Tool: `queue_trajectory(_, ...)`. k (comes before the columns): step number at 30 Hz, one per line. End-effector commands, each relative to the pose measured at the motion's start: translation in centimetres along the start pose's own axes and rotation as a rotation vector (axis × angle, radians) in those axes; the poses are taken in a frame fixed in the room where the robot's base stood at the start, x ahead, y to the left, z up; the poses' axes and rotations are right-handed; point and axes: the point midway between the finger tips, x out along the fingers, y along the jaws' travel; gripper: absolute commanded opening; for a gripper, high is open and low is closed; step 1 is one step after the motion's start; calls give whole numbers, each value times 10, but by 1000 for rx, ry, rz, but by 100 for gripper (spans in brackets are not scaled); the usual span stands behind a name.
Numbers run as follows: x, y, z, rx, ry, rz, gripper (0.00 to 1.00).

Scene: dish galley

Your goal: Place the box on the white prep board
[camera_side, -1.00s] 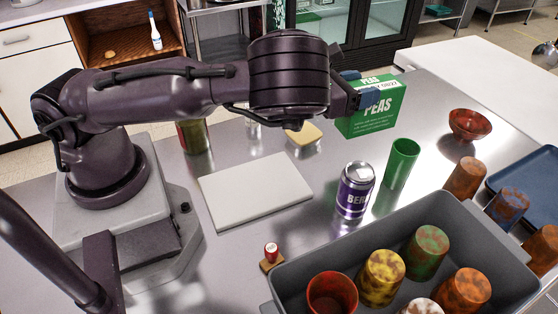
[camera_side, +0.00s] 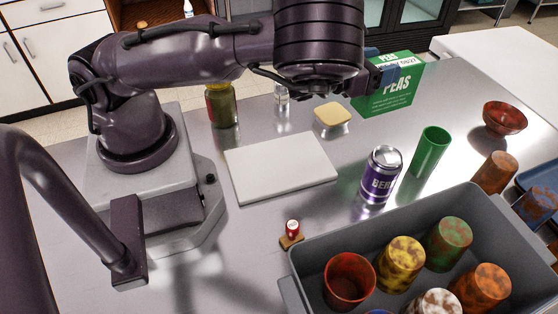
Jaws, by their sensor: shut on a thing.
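The box is a green PEAS carton (camera_side: 392,100) with a white label band. My gripper (camera_side: 379,66) is shut on its left upper part, with blue fingertips against it. The box is upright and slightly tilted, held in the air behind and right of the white prep board (camera_side: 280,167). The board lies flat on the steel counter and is bare. My arm hides part of the box's left edge.
A purple can (camera_side: 381,176) and a green cup (camera_side: 429,152) stand right of the board. A yellow block (camera_side: 332,116) and a jar (camera_side: 222,106) are behind it. A small red-topped stamp (camera_side: 292,233) and a grey bin (camera_side: 300,263) of cups are in front.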

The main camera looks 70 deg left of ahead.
Motion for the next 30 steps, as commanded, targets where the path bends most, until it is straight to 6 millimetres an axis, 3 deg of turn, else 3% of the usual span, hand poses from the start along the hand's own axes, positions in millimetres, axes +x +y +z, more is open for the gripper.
queue_trajectory(5, 14, 21, -15, 9, -2, 80, 3)
queue_trajectory(13, 31, 77, -23, 13, -6, 336, 3)
queue_trajectory(21, 36, 135, -3, 14, -4, 630, 3)
queue_trajectory(30, 34, 171, 21, 3, -5, 836, 3)
